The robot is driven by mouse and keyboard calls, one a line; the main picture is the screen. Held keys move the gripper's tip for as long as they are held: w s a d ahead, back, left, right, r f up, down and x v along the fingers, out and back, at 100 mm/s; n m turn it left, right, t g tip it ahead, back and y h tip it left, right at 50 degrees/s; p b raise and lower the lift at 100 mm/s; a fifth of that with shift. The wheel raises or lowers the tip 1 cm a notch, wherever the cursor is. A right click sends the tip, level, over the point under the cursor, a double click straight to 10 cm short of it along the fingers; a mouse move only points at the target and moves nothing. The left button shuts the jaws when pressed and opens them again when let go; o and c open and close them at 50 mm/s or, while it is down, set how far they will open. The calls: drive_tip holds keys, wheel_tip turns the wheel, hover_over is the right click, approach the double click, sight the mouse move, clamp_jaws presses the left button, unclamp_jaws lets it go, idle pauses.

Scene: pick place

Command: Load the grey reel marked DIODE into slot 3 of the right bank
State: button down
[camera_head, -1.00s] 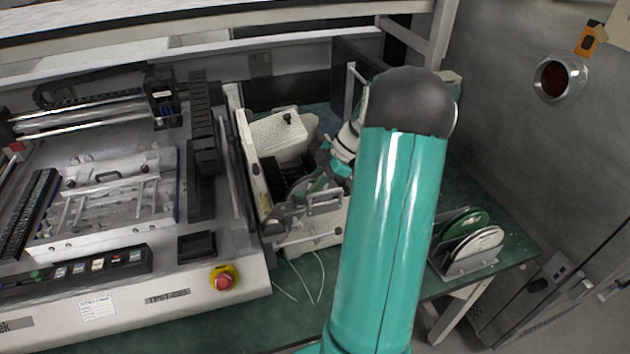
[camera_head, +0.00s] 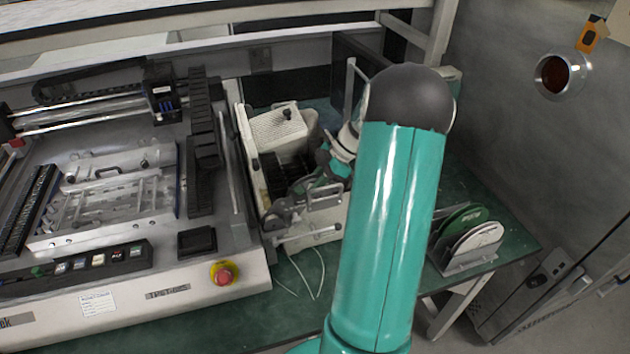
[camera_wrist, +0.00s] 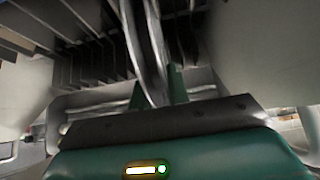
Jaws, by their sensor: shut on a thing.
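My gripper (camera_wrist: 160,92) is shut on a grey reel (camera_wrist: 148,45), seen nearly edge-on and upright in the wrist view. Its lettering cannot be read. Black slot dividers (camera_wrist: 70,50) of the feeder bank stand close to the left of the reel, with more behind it. In the head view the cream-coloured bank (camera_head: 247,155) stands right of the large machine, and my gripper is over its slot opening.
A rack (camera_head: 470,263) with a green reel (camera_head: 462,219) and a pale reel (camera_head: 478,240) stands at the table's right end. The large machine (camera_head: 215,250) with a red stop button (camera_head: 223,274) fills the left. Loose white cables (camera_head: 318,275) lie before the bank.

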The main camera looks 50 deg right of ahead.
drive_tip(key=c, duration=0.9)
unclamp_jaws()
drive_tip(key=shift+c, duration=0.2)
drive_tip(key=shift+r, duration=3.95)
